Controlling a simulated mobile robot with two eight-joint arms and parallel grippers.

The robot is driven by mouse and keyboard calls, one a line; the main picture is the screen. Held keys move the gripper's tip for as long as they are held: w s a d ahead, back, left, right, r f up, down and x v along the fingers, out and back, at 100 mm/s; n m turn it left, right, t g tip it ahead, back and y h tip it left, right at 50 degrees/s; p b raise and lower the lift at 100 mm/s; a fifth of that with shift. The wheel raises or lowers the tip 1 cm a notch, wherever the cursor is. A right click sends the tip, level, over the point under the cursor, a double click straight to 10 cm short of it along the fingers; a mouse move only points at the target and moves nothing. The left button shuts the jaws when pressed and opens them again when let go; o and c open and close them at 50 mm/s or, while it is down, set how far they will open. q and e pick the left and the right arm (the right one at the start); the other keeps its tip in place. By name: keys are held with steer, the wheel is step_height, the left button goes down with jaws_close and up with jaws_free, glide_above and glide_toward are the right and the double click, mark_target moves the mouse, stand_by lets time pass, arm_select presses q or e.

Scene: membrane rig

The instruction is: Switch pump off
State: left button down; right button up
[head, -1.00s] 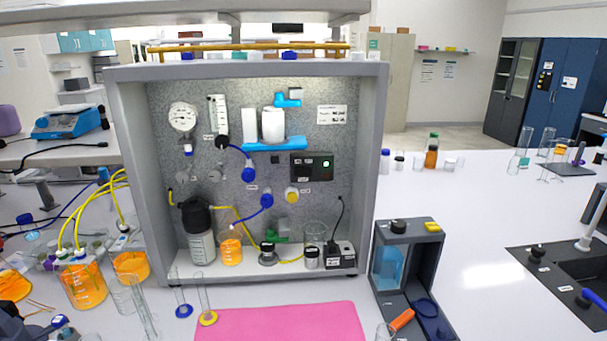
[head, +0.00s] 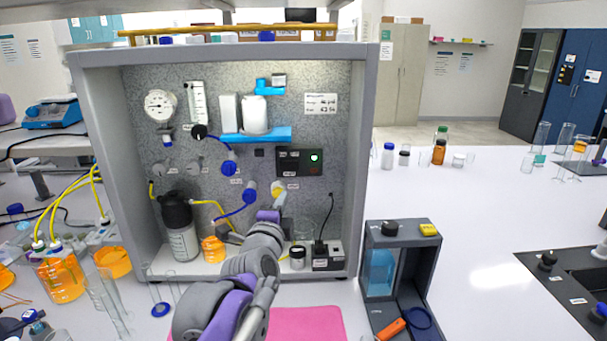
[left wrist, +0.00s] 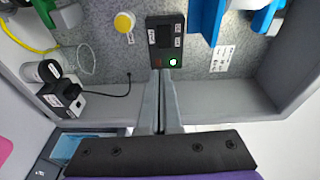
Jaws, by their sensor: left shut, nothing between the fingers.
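A black control box (head: 300,161) with a lit green light is fixed to the speckled back panel of the rig. In the left wrist view the same box (left wrist: 165,40) shows a lit green spot and a dim red spot near its lower edge. My left gripper (left wrist: 160,73) is shut and empty, its fingertips close to that edge by the two spots; I cannot tell whether they touch. In the head view my left gripper (head: 281,203) reaches into the rig below the box, its fingers partly hidden by the wrist. My right gripper is not in view.
A yellow knob (left wrist: 124,22) sits beside the box. A socket unit (head: 327,256) with a black cable stands on the rig floor. The rig's grey side wall (head: 357,170) bounds the right. A dark stand (head: 401,265) is outside it, and a pink mat (head: 305,325) lies in front.

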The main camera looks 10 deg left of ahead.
arm_select(q)
steer(key=w, duration=0.1)
steer(key=p, duration=0.3)
glide_toward(294, 168)
steer(key=w, duration=0.5)
steer(key=shift+w+a+r, duration=0.15)
steer(key=shift+w+r, duration=0.05)
steer(key=shift+w, duration=0.05)
steer(key=shift+w+f, duration=0.15)
steer(key=shift+w, duration=0.6)
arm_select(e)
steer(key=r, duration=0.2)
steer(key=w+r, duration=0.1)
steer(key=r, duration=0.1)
